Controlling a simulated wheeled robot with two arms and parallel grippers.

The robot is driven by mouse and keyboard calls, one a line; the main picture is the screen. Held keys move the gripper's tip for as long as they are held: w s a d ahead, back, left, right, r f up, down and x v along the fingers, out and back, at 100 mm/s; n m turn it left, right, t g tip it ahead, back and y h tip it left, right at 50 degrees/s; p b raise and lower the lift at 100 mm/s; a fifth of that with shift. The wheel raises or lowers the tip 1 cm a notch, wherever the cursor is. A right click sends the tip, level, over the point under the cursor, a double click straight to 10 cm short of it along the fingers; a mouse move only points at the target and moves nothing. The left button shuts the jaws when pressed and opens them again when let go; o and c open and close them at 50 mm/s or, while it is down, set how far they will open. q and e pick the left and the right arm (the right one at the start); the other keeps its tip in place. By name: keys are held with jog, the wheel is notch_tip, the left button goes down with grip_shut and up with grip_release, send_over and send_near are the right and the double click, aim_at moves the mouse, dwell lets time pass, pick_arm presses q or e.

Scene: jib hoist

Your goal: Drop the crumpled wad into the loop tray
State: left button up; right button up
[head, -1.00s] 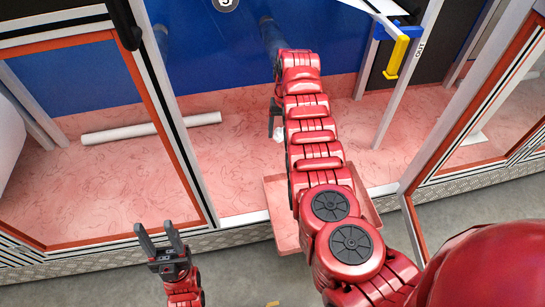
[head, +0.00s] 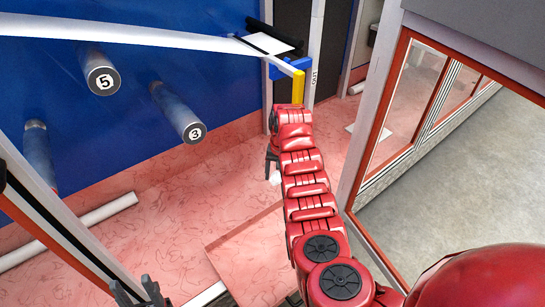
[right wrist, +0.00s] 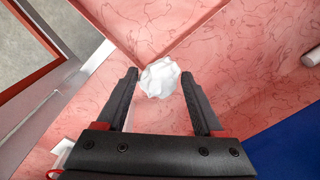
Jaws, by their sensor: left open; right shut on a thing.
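The crumpled wad (right wrist: 160,78) is white and held between the fingertips of my right gripper (right wrist: 158,74) in the right wrist view. In the head view a small part of the wad (head: 275,178) shows below my right gripper (head: 271,163), beside my red arm. A pink, flat-looking tray (head: 240,255), probably the loop tray, lies at bottom centre, partly behind my right arm. In the right wrist view a raised corner, which looks like this tray (right wrist: 150,25), is beyond the wad. My left gripper (head: 138,292) is open and empty at the bottom edge.
Numbered posts (head: 180,113) stick out of a blue wall (head: 170,75). A yellow fitting (head: 298,86) hangs on a white arm near a post marked OUT. A white roll (head: 80,232) lies on the pink floor at left. A frame post (head: 370,110) stands right of my arm.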

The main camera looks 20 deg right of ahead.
jog(key=s+a+f+m+b, duration=0.1)
jog(key=s+f, duration=0.3)
jog(key=f, duration=0.4)
jog(key=s+a+f+m+b, duration=0.2)
jog(key=s+f, duration=0.2)
jog(key=f, duration=0.3)
jog(key=s+a+f+m+b, duration=0.1)
jog(key=s+f+b, duration=0.1)
jog(key=f, duration=0.6)
jog(key=shift+s+a+f, duration=0.2)
jog(key=shift+s, duration=0.25)
jog(key=shift+s+a+f, duration=0.15)
jog(key=shift+s+a, duration=0.05)
jog(key=shift+s, duration=0.25)
jog(key=shift+r, duration=0.1)
jog(key=o, duration=1.3)
